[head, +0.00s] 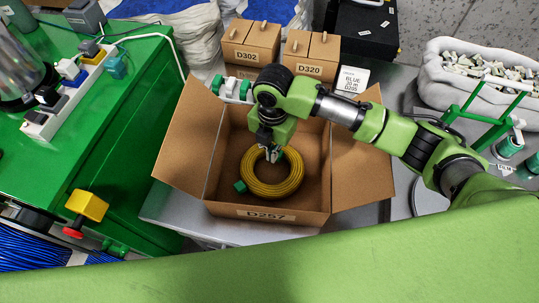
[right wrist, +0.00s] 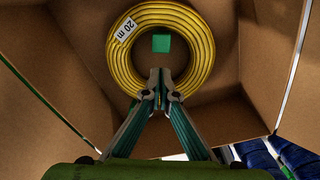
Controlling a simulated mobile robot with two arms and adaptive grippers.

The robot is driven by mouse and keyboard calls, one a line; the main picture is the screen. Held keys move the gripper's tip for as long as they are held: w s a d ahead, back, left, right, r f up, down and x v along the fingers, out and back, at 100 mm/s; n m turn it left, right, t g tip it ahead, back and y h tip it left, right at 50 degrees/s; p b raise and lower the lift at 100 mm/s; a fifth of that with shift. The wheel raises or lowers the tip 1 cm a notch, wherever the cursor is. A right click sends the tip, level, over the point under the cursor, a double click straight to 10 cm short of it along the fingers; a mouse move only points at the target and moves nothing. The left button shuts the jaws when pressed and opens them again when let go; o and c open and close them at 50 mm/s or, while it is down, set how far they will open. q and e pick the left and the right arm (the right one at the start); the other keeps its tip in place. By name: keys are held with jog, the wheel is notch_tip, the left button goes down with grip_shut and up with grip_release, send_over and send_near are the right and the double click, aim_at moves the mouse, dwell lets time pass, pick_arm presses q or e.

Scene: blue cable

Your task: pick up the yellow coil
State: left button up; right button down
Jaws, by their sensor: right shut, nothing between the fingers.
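The yellow coil (head: 272,190) lies in the open cardboard box labelled D257 (head: 267,215). It also shows in the right wrist view (right wrist: 203,50), with a white tag reading 20 m. My right gripper (head: 271,156) reaches down into the box over the coil's far side. In the right wrist view the right gripper (right wrist: 160,75) is shut and empty, its fingertips overlapping the near part of the ring in the picture; I cannot tell whether they touch it. A small green block (right wrist: 161,43) shows inside the ring. My left gripper is not in view.
The box's side flaps (head: 193,124) stand spread open around my arm. Boxes D302 (head: 247,43) and D320 (head: 311,52) stand behind. A green workbench (head: 130,140) is at left, a filled white sack (head: 478,85) at right.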

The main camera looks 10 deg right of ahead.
aim_at(256, 198)
notch_tip(256, 198, down, 7)
jog(key=shift+s+f, duration=0.1)
jog(key=shift+f, duration=0.1)
jog(key=s+a+p, duration=0.1)
jog(key=s+a, duration=0.1)
jog(key=shift+s+r+p, duration=0.1)
jog(key=shift+s+p, duration=0.2)
jog(key=shift+p, duration=0.1)
jog(key=shift+s+a, duration=0.2)
jog(key=shift+s, duration=0.1)
jog(key=shift+s+a+p, duration=0.15)
jog(key=shift+s+p, duration=0.05)
jog(key=shift+p, duration=0.1)
jog(key=s+a+p, duration=0.1)
jog(key=s, duration=0.1)
jog(key=s+a+p, duration=0.1)
jog(key=a+p, duration=0.1)
jog(key=shift+s+r, duration=0.1)
jog(key=shift+s, duration=0.3)
jog(key=shift+f, duration=0.2)
